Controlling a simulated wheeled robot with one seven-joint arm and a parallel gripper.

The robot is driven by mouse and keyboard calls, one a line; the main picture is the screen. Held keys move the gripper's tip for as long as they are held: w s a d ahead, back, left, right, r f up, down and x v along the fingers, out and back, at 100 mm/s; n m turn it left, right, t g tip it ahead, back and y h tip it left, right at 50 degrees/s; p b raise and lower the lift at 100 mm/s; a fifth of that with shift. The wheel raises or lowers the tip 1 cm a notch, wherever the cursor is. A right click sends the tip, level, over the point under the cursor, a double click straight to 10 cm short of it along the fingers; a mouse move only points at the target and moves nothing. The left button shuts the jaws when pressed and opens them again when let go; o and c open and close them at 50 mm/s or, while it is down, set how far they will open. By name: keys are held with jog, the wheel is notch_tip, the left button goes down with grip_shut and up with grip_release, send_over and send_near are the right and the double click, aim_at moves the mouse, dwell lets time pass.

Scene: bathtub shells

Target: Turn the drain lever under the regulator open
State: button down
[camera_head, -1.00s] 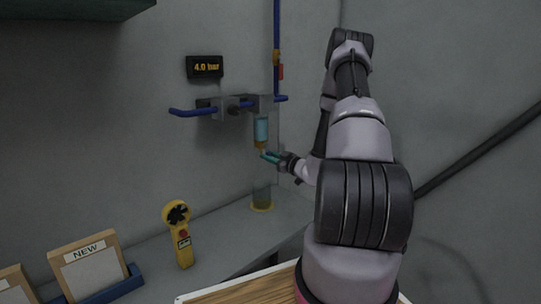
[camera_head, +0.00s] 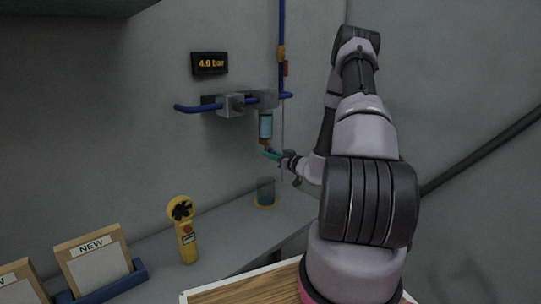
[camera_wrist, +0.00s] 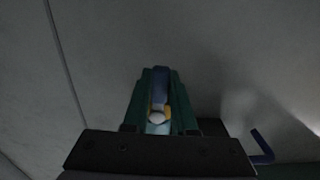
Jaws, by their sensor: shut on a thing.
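The regulator (camera_head: 233,104) is a grey block on a blue pipe on the wall. A clear bowl with light blue liquid (camera_head: 266,127) hangs below its right side, with a small orange-yellow drain fitting (camera_head: 266,144) at the bottom. My gripper (camera_head: 271,154) has green fingers and sits just under that fitting, shut on the small drain lever, which the fingers mostly hide. The lever's exact angle cannot be told.
A display (camera_head: 209,63) above the regulator seems to read 4.0 bar. A yellow handheld device (camera_head: 185,228) and a framed card marked NEW (camera_head: 92,268) stand to the left.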

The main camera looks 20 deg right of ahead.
jog(key=c, duration=0.7)
grip_release()
jog(key=shift+s, duration=0.1)
jog(key=v, duration=1)
jog(key=shift+s+d, duration=0.15)
jog(key=shift+s, duration=0.2)
